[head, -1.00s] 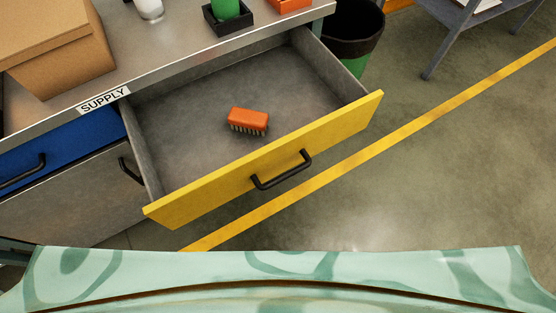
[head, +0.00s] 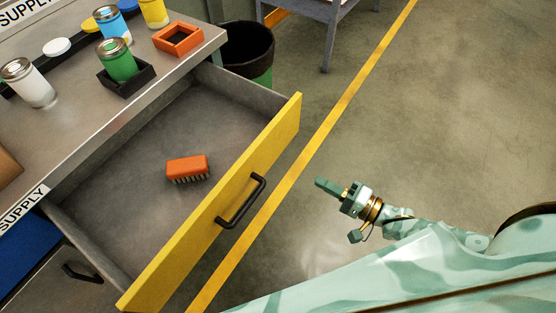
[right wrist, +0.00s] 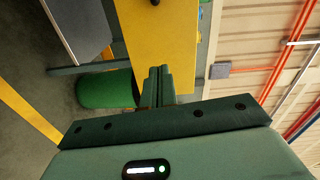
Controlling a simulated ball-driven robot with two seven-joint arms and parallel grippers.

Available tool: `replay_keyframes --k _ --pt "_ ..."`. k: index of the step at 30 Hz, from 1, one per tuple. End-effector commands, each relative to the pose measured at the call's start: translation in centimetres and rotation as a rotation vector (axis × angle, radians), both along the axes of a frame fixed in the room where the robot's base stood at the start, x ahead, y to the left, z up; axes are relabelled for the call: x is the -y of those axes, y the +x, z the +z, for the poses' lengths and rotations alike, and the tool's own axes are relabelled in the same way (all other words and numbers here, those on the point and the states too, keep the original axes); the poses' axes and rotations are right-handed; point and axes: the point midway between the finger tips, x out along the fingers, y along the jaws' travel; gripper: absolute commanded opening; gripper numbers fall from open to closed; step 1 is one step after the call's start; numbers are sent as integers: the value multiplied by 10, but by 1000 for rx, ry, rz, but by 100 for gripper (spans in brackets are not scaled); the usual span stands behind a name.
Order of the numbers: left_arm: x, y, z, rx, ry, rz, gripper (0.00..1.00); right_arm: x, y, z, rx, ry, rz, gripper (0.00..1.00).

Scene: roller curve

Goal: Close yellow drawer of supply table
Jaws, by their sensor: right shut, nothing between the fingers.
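The yellow drawer (head: 225,205) of the supply table (head: 130,95) is pulled well out in the head view. Its black bar handle (head: 241,202) is on the front face. An orange brush (head: 188,168) lies inside on the drawer floor. My right gripper (head: 322,184) is shut and empty, to the right of the drawer front and apart from it. In the right wrist view the shut fingers (right wrist: 158,84) show before a yellow panel (right wrist: 160,40), seemingly the drawer front; I cannot tell the gap. My left gripper is not in view.
Paint cans, including a green one (head: 118,60), and an orange tray (head: 178,40) stand on the tabletop. A black-rimmed bin (head: 246,48) stands behind the drawer. A grey stand (head: 328,25) is farther back. The floor right of the yellow line (head: 330,120) is clear.

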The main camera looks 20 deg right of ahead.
Motion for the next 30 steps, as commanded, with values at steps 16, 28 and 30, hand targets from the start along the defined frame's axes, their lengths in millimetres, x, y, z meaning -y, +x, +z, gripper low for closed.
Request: replay_keyframes --k 16,28,30 --pt "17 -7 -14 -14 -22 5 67 -42 60 0 -50 99 -5 0" --pt "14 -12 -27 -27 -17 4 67 -78 109 1 -51 95 -5 0" --pt "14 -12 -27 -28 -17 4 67 -80 112 1 -52 95 -5 0"
